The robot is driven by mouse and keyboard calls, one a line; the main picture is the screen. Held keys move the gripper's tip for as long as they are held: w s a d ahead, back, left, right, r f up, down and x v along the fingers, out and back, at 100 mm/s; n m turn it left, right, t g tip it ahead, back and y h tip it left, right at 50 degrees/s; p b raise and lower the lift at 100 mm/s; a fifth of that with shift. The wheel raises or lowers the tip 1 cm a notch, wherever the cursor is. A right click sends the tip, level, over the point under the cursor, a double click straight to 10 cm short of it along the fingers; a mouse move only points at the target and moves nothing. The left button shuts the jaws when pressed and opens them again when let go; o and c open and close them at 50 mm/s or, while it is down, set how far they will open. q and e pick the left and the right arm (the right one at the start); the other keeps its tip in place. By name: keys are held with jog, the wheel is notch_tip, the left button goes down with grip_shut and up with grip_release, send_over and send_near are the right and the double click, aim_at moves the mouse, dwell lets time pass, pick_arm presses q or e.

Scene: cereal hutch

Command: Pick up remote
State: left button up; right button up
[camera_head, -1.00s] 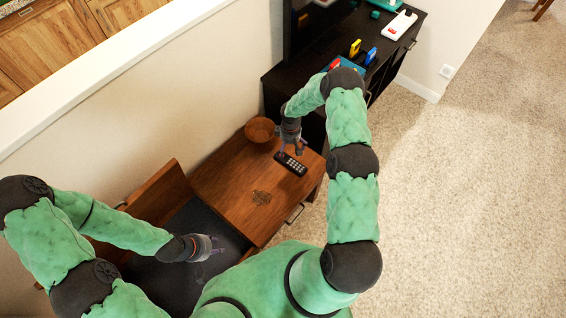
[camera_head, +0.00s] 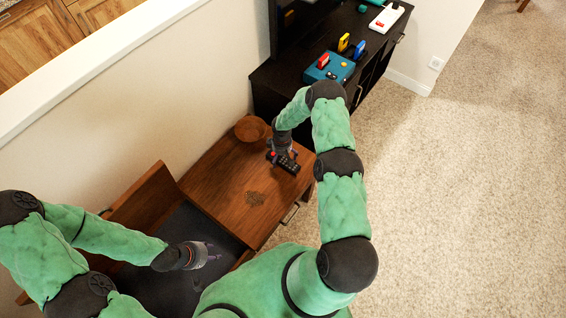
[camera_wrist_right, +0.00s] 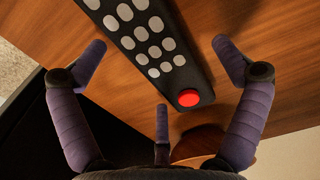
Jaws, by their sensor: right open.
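The black remote (camera_head: 284,162) lies on the wooden table (camera_head: 222,188). In the right wrist view the remote (camera_wrist_right: 152,42) shows grey buttons and one red button, and it runs diagonally between my spread fingers. My right gripper (camera_head: 283,154) is open just above the remote; in its wrist view the fingers (camera_wrist_right: 160,62) stand on either side of it, apart from it. My left gripper (camera_head: 204,254) is over the dark chair seat, away from the remote; I cannot tell whether its fingers are open or shut.
A brown bowl (camera_head: 250,129) stands on the table just left of my right gripper. A chair (camera_head: 150,203) is against the table's left side. A black cabinet (camera_head: 290,75) with a teal toy box (camera_head: 328,68) stands beyond. Carpet is clear at right.

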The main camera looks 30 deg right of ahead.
jog(key=shift+c, duration=0.2)
jog(key=c, duration=1.3)
jog(key=shift+o, duration=0.2)
jog(key=shift+r, duration=0.1)
